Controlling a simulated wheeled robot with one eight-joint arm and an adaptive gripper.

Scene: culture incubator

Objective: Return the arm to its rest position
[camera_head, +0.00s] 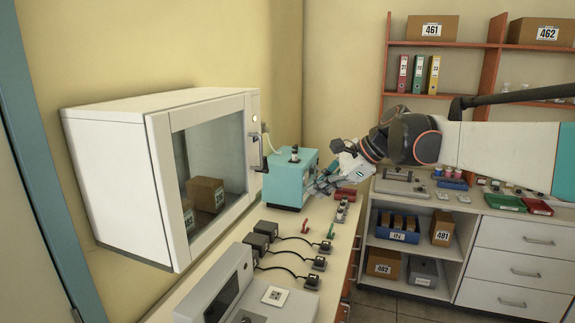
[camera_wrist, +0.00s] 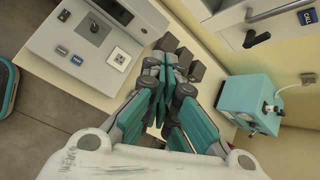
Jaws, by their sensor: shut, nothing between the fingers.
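My arm (camera_head: 500,147) reaches in from the right side of the head view, across the room above the counters. My gripper (camera_head: 318,187) hangs at its end, pointing down and to the left, just right of the teal device in that view. In the wrist view my gripper (camera_wrist: 170,68) has its teal and grey fingers together, with nothing between them. The white incubator (camera_head: 120,180) is on the left wall. Its glass door looks closed, and cardboard boxes (camera_head: 206,194) show behind the glass.
A teal device (camera_head: 284,183) stands on the counter by the back wall. Several black adapters with cables (camera_head: 268,229) and a grey instrument (camera_head: 222,290) are nearer. Shelves (camera_head: 452,44) and a right-hand counter (camera_head: 470,200) hold boxes, folders and small racks. Floor (camera_head: 395,302) shows between the counters.

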